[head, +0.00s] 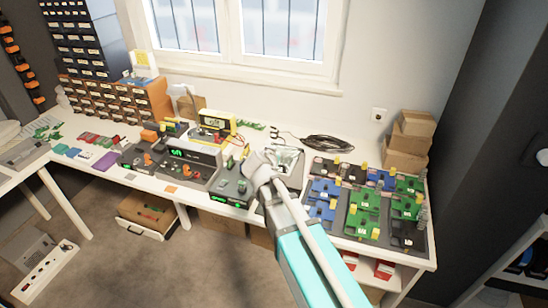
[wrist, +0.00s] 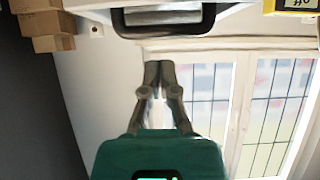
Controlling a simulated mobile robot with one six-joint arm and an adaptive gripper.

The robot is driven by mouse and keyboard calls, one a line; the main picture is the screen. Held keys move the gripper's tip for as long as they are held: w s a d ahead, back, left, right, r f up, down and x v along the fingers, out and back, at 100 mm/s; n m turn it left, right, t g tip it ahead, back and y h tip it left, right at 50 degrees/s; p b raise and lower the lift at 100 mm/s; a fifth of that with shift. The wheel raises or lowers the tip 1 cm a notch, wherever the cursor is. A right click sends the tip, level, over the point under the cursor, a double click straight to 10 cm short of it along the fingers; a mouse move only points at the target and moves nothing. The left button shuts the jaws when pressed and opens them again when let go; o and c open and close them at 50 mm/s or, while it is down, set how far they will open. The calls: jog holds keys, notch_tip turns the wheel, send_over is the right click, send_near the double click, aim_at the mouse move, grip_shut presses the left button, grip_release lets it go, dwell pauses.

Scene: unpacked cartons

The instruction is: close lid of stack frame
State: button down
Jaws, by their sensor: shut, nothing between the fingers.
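My gripper (wrist: 158,72) shows in the wrist view with its two dark fingers pressed together and nothing between them. In the head view, the end of my arm is over the middle of the bench, and its fingertips are hard to make out. Just right of it stands a pale, partly see-through panel (head: 288,160), which looks like a raised lid; my arm hides much of what is below it. I cannot tell for sure that this is the stack frame. In the wrist view a dark-rimmed frame (wrist: 165,19) lies beyond the fingertips, apart from them as far as I can tell.
Grey trays with blue, green and black modules (head: 363,205) fill the bench at right. Instruments with green displays (head: 190,155) stand to the left. A coiled black cable (head: 328,143) lies behind. Cardboard boxes (head: 410,138) are stacked at the back right. The window (head: 240,30) is behind.

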jog(key=shift+s+a+f+b, duration=0.15)
jog(key=shift+f+b, duration=0.25)
jog(key=shift+f, duration=0.2)
jog(key=shift+s+d+f+b, duration=0.1)
jog(key=shift+s+f+b, duration=0.05)
jog(key=shift+f+b, duration=0.35)
jog(key=shift+s+f, duration=0.25)
jog(key=shift+s, duration=0.15)
jog(key=shift+r, duration=0.15)
jog(key=r+p, duration=0.2)
jog(key=shift+w+r, duration=0.25)
jog(key=shift+r, duration=0.05)
jog(key=shift+w+r+p, duration=0.25)
jog(key=shift+r+p, duration=0.25)
jog(key=shift+p, duration=0.1)
jog(key=shift+w+r+p, duration=0.2)
jog(key=shift+r+p, duration=0.3)
jog(key=shift+p, duration=0.1)
jog(key=s+a+f+b, duration=0.2)
jog(key=s+a, duration=0.1)
jog(key=s, duration=0.6)
jog(key=shift+s, duration=0.15)
